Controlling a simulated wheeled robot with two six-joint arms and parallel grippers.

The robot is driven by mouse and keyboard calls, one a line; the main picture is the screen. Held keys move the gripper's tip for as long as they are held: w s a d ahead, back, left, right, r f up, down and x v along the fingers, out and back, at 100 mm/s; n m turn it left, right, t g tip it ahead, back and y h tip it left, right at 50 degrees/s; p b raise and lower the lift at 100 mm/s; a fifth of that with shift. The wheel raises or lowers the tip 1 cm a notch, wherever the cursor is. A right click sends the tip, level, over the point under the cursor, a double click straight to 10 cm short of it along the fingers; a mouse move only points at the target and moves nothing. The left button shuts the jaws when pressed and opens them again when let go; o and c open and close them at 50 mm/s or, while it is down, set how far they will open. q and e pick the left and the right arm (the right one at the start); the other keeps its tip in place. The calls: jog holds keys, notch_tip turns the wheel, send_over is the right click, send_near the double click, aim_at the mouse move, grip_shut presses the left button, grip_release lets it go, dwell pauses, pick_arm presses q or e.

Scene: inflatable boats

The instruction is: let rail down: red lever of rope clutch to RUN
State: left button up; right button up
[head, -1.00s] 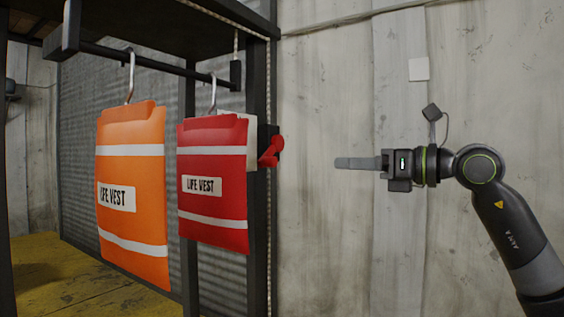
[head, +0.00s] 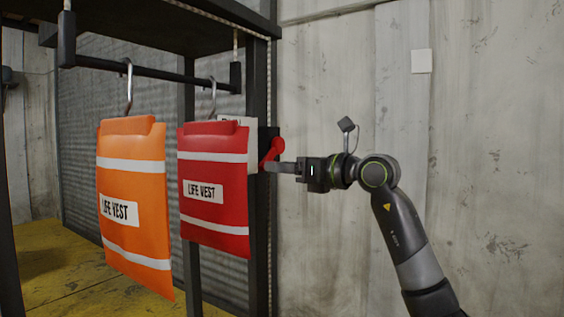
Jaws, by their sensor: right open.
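The red lever (head: 273,151) sits on the dark rope clutch (head: 265,138) at the rack's right post, just right of the red life vest. The lever slants up to the right. The rail (head: 150,72) is a dark bar hanging under the top shelf, with two vests on hooks. My right gripper (head: 270,167) comes in from the right, its fingertips at the lever's lower part. I cannot tell whether they touch it. The gripper is open, though its fingers overlap in this side view. A white label behind the red vest is mostly hidden. My left gripper is not in view.
An orange life vest (head: 131,200) and a red life vest (head: 213,190) hang from the rail, left of the clutch. A rope (head: 269,90) runs down the right post (head: 259,220). The pale wall (head: 500,150) on the right is bare apart from a small white plate.

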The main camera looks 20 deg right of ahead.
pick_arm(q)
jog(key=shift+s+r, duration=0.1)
pick_arm(e)
jog(key=shift+w+a, duration=0.25)
jog(key=shift+w, duration=0.1)
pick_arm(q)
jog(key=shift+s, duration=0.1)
pick_arm(e)
grip_shut()
